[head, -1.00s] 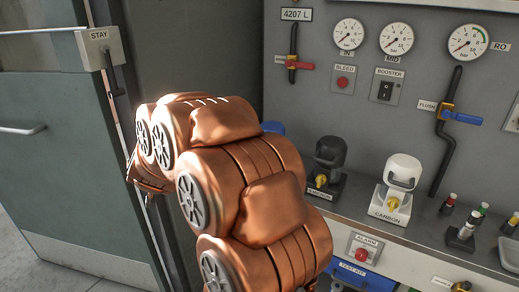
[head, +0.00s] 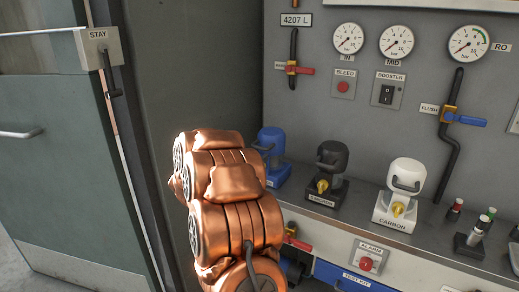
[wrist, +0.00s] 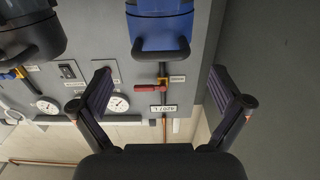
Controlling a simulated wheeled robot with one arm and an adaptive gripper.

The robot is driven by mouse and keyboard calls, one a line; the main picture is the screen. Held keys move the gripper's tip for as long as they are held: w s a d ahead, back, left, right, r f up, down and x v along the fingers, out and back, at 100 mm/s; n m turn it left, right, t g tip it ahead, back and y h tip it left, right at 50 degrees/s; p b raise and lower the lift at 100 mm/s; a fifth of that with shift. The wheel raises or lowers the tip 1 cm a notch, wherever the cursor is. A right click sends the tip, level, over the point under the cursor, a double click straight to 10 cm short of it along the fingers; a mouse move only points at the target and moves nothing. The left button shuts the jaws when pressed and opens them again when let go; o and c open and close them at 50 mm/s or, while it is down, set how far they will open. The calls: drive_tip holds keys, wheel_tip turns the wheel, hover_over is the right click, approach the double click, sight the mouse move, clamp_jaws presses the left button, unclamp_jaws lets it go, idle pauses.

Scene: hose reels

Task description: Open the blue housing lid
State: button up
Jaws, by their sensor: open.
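The blue housing (head: 271,150) stands at the left end of the counter. Its rounded blue lid has a loop handle at the front, and my arm hides part of its base. In the wrist view, which is upside down, the blue housing (wrist: 160,30) is at the top centre with its dark handle (wrist: 160,50) toward the gripper. My gripper (wrist: 163,88) is open and empty, its fingers spread wider than the housing and apart from it. The lid looks closed. In the head view my arm hides the gripper.
A black housing (head: 328,165) and a white housing (head: 401,192) labelled CARBON stand to the right. Gauges, switches and valves are on the grey panel behind. Small bottles (head: 478,225) stand at the right. An alarm button (head: 366,263) is below the counter; a door is at left.

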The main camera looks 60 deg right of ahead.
sight(258, 148)
drive_tip(key=shift+w+d, duration=0.15)
drive_tip(key=shift+d, duration=2.45)
drive_tip(key=c, duration=1.6)
drive_tip(key=shift+r+p, duration=0.15)
drive_tip(key=shift+p, duration=0.2)
